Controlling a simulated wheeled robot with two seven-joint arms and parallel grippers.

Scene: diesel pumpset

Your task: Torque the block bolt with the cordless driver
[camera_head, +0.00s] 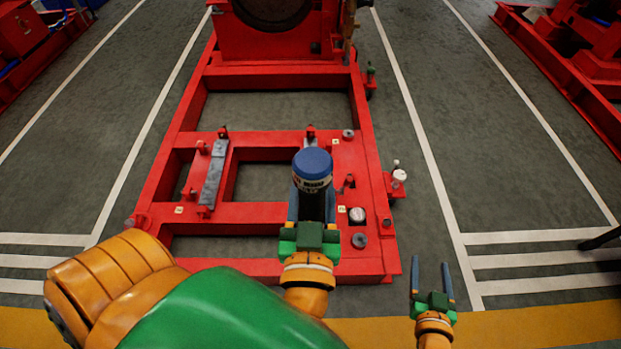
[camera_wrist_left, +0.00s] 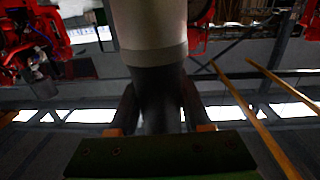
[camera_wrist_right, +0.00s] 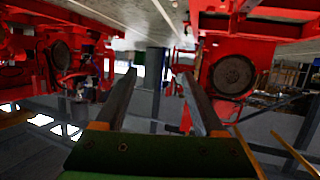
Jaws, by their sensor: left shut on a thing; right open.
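The cordless driver (camera_head: 312,168) has a blue round top and a dark body with a pale band. My left gripper (camera_head: 312,200) is shut on its body, and the driver appears over the right side of the red frame. In the left wrist view the driver (camera_wrist_left: 155,25) fills the middle as a large cylinder between the fingers (camera_wrist_left: 155,112). Its lower end is hidden in the head view. My right gripper (camera_head: 431,267) is open and empty, right of the frame's near corner; its spread fingers (camera_wrist_right: 157,88) show in the right wrist view. I cannot tell which fitting is the block bolt.
The red skid frame (camera_head: 275,212) carries a grey bar (camera_head: 213,172), several small fittings and a round white-faced part (camera_head: 356,215). A large red machine (camera_head: 275,40) stands at the far end. Open floor with white lines lies on both sides. Red equipment stands at both upper corners.

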